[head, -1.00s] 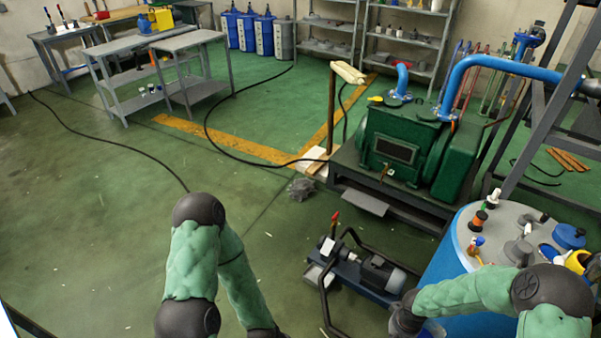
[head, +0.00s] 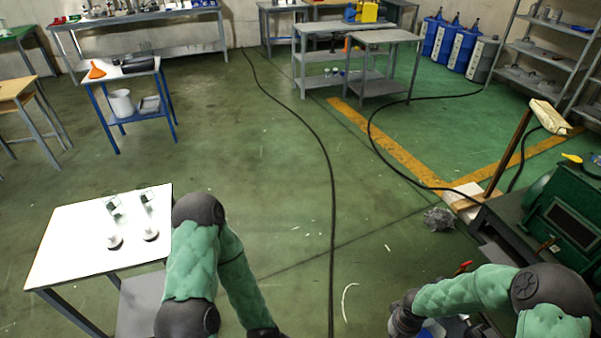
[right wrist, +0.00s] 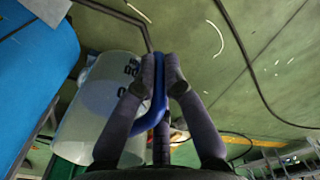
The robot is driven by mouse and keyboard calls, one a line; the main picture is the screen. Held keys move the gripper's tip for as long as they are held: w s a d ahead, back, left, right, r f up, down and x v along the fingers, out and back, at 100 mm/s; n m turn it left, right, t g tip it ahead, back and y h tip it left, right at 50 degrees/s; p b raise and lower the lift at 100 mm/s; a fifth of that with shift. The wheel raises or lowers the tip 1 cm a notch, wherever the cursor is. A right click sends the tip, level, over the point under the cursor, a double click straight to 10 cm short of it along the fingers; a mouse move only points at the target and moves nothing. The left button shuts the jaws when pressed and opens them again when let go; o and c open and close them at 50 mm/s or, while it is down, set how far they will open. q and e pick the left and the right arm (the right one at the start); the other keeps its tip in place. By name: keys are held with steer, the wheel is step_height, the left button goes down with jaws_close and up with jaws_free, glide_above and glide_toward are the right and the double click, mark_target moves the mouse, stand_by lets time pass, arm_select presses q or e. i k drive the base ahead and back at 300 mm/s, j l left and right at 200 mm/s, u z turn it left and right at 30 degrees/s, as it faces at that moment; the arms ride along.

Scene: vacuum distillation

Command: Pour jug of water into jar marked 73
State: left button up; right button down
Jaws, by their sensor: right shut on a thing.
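In the right wrist view my right gripper (right wrist: 161,65) is shut on the blue handle (right wrist: 160,105) of a translucent pale jug (right wrist: 95,110) with black lettering that I cannot fully read. The jug hangs clear of the green floor. The water level in it cannot be made out. In the head view a white-topped table (head: 75,240) at lower left carries two small clear glass jars (head: 113,206) (head: 147,199) and two small white-and-grey items (head: 114,241) (head: 151,233). No number is readable on the jars. My left gripper is below the head view's edge.
A blue drum (right wrist: 35,65) is close beside the jug. A blue trolley (head: 130,115) with an orange funnel (head: 97,70) stands farther back. A black hose (head: 328,180) crosses the floor. Green machinery (head: 565,215) is at right. The floor between is open.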

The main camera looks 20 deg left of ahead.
mark_target(111, 202)
steer(key=i+l+u, duration=0.15)
steer(key=i+u, duration=0.15)
steer(key=i+l+u, duration=0.3)
steer(key=i, duration=0.15)
steer(key=i+l, duration=0.15)
steer(key=i, duration=0.25)
steer(key=i+l, duration=0.1)
steer(key=i, duration=0.3)
steer(key=i+l, duration=0.15)
steer(key=i, duration=0.25)
steer(key=i+u, duration=0.25)
steer(key=i+l+u, duration=0.25)
steer(key=i, duration=0.2)
steer(key=j+u, duration=0.1)
steer(key=u, duration=3)
